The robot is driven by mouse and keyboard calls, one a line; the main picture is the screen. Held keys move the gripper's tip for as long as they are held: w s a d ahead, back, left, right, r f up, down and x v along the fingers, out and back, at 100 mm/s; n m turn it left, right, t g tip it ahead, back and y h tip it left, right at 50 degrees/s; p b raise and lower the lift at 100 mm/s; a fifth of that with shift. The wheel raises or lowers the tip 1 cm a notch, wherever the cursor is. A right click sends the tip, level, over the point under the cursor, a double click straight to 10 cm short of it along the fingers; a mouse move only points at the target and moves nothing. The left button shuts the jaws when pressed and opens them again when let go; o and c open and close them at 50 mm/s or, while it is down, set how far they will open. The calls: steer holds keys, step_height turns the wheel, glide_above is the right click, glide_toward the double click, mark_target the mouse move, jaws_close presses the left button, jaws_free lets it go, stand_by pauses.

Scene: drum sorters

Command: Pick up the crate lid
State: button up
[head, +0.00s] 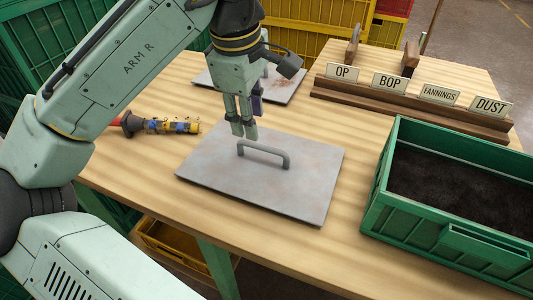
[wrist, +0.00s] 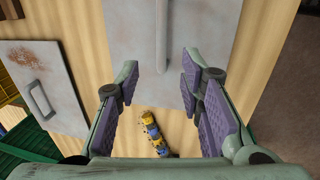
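A grey metal lid (head: 225,176) with a bar handle (head: 264,153) lies flat on the wooden table. In the wrist view the lid (wrist: 205,30) and its handle (wrist: 161,35) show at the top, the handle lined up with the gap between my fingers. A second grey lid (head: 287,84) lies farther back; in the wrist view this lid (wrist: 65,92) shows a rusty patch and its handle (wrist: 40,100). My gripper (head: 242,131) is open and empty, pointing down above the near lid's back edge, apart from the handle.
A green crate (head: 445,236) of dark material stands at the right. A wooden rack (head: 410,108) with label cards stands at the back right. A yellow, banded tool-like object (head: 168,126) lies left of the near lid. Green and yellow crates (head: 310,40) stand behind the table.

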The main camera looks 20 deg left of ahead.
mark_target(256, 143)
steer(key=f, duration=0.2)
steer(key=w+f, duration=0.1)
steer(key=f, duration=0.5)
steer(key=shift+w+d+f, duration=0.1)
steer(key=shift+w+f, duration=0.1)
steer(key=shift+c, duration=0.5)
jaws_close()
